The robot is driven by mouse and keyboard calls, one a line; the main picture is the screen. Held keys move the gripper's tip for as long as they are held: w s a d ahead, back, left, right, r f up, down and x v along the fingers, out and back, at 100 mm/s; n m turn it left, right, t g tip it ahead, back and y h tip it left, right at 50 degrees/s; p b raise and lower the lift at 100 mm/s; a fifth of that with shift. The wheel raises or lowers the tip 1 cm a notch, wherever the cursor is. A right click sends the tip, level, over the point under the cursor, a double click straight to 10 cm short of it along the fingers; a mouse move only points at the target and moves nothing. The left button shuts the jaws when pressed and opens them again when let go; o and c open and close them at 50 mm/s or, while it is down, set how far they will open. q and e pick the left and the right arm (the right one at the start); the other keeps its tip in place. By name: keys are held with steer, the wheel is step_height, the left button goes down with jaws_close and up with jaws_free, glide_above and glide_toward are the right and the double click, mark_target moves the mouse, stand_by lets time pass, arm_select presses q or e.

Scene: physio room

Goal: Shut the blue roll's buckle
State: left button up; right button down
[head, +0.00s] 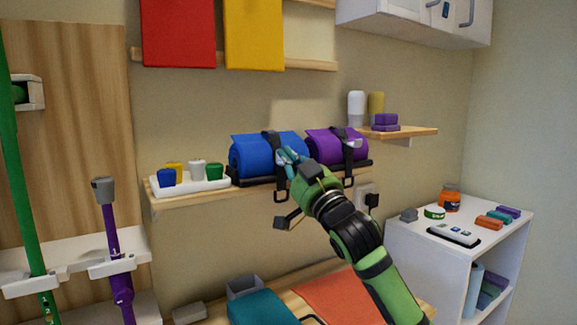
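The blue roll (252,156) lies on a dark tray on the wooden wall shelf, with a black strap (270,148) around it. A strap end with a dark loop (280,195) hangs below the shelf edge. My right gripper (284,158), with teal fingers, is at the right end of the blue roll, right beside the strap. Its fingertips are small and partly overlap the strap, so I cannot tell whether they are apart or touch it. The buckle's state is too small to make out. My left gripper is not in view.
A purple roll (325,145) with its own strap lies close right of the blue one. A white tray (205,188) with small coloured items stands left on the shelf (190,199). A small upper shelf (415,132) and a white cabinet (410,258) stand to the right.

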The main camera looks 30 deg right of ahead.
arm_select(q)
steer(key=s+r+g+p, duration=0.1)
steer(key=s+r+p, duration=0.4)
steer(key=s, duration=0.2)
arm_select(e)
step_height(320, 180, up, 4)
steer(key=r, duration=0.1)
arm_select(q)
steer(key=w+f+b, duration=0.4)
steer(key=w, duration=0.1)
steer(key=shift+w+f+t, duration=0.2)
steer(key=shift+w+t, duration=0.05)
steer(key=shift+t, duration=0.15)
arm_select(e)
steer(key=s+f, duration=0.7)
steer(key=shift+s+d+f, duration=0.2)
steer(key=shift+s+d, duration=0.1)
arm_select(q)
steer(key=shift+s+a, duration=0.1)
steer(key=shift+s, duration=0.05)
